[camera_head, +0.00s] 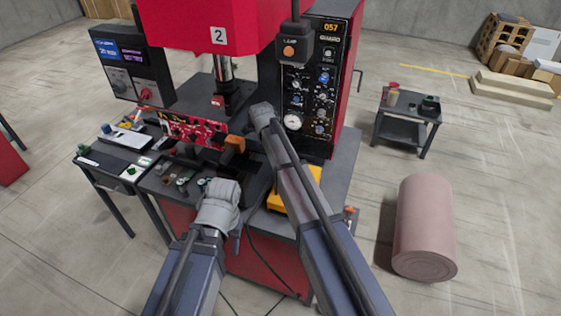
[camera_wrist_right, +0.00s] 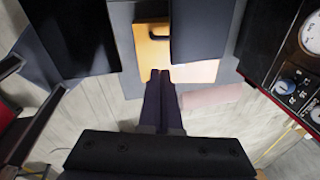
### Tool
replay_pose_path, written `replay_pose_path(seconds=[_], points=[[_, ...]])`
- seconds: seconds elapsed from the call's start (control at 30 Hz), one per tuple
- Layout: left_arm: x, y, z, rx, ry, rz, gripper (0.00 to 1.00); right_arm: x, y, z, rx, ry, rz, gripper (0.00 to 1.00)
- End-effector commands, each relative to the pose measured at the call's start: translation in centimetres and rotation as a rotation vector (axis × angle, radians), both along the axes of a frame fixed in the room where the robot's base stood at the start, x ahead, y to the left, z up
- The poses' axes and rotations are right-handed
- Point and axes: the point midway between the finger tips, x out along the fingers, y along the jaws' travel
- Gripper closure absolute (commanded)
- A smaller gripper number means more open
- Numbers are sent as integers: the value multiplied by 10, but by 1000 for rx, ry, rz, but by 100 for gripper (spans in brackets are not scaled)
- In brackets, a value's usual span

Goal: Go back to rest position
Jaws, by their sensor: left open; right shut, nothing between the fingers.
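My left arm comes in from the lower left of the head view. Its grey wrist stands over the red-fronted bench (camera_head: 262,252), with the left gripper (camera_head: 234,228) at its right side, open and mostly hidden by the wrist. My right arm reaches up the middle of the head view toward the press, and its gripper is hidden there behind the arm. In the right wrist view the right gripper (camera_wrist_right: 160,73) has its two dark fingers together, with nothing between them. A yellow-orange box (camera_wrist_right: 194,72) lies beyond the fingertips.
The red press (camera_head: 190,22) and its control panel (camera_head: 323,92) stand close behind my right arm. A side table (camera_head: 408,101) and a pink cylinder (camera_head: 424,222) stand on the right. Open floor surrounds them.

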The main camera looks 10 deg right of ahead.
Motion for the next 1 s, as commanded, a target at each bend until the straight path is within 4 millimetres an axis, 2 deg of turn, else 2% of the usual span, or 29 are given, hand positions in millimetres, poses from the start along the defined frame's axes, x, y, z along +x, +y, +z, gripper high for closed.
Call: replay_pose_path(seconds=[0.03,0.2,0.63,0.77,1.0], points=[[0,0,16,0,0,2,55,2,7,16,0,1,3,100],[0,0,29,-1,0,5,55,5,18,29,0,0,1,100],[0,0,26,-1,0,5,55,1,22,26,-1,5,24,100],[0,0,18,-1,0,4,55,-19,27,17,-7,33,161,100],[0,0,-6,0,0,2,55,-80,42,-7,-25,130,633,100]])
